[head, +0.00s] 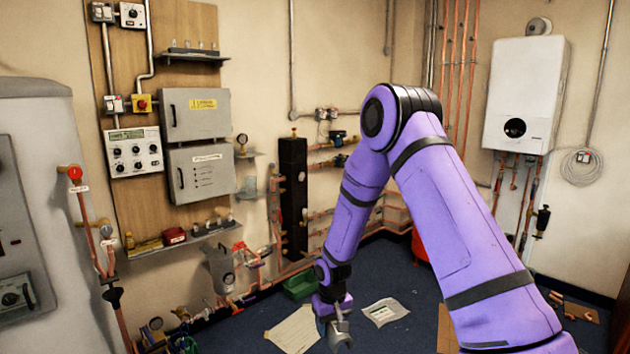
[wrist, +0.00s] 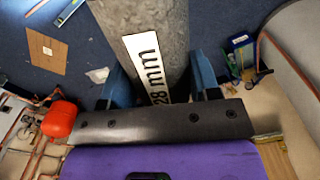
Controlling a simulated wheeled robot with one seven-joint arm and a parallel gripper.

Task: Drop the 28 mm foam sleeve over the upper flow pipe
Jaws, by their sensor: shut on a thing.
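The grey foam sleeve, marked "28 mm" (wrist: 171,30), runs up the middle of the wrist view, and its far end is outside the picture. My gripper (wrist: 162,82) is shut on it, with one blue finger on each side. In the head view my gripper (head: 334,314) hangs low at the bottom centre, above the blue floor, with only a small grey part of what it holds showing. Copper pipes (head: 322,147) come off the black upright header (head: 293,195) at the back wall. I cannot tell which one is the upper flow pipe.
A white boiler (head: 525,95) hangs at the right. Grey cabinets (head: 195,114) and a shelf (head: 180,240) are on the left board. A green tray (head: 300,285) and paper sheets lie on the floor. A red vessel (wrist: 60,119) shows in the wrist view.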

